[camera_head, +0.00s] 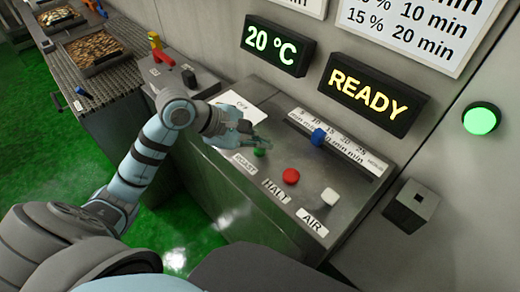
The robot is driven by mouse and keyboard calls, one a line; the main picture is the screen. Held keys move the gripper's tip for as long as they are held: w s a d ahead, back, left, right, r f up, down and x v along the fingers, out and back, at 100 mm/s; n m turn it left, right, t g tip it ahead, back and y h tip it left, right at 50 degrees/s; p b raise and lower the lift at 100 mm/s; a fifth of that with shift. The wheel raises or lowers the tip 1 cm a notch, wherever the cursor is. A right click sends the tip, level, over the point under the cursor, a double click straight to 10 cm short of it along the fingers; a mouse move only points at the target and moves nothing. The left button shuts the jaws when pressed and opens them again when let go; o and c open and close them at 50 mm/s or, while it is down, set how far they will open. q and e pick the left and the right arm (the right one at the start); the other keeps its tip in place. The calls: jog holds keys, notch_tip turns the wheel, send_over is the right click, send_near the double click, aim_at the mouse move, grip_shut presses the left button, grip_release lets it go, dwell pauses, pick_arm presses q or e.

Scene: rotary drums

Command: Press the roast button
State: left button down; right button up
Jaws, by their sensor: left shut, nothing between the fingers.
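The roast button (259,152) is a small green button on the sloped metal panel, with a label reading ROAST (244,164) just below it. My left gripper (262,141) is shut and empty. Its fingertips are right above the green button and partly cover it in this view; I cannot tell whether they touch it. My right gripper is not in view.
A red button (291,176) labelled HALT and a white button (329,196) labelled AIR stand to the right. A blue slider knob (318,136) sits on a time scale behind. Displays read 20 °C (271,46) and READY (369,94). A green lamp (481,119) glows at right.

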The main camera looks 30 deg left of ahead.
aim_at(260, 152)
pick_arm(q)
jog(key=shift+f+b, duration=0.6)
dwell(0.9)
jog(key=shift+r, duration=0.15)
jog(key=shift+r+p, duration=0.55)
jog(key=shift+r, duration=0.3)
jog(key=shift+r+p, duration=1.6)
jog(key=shift+r, duration=0.95)
jog(key=shift+f, duration=0.1)
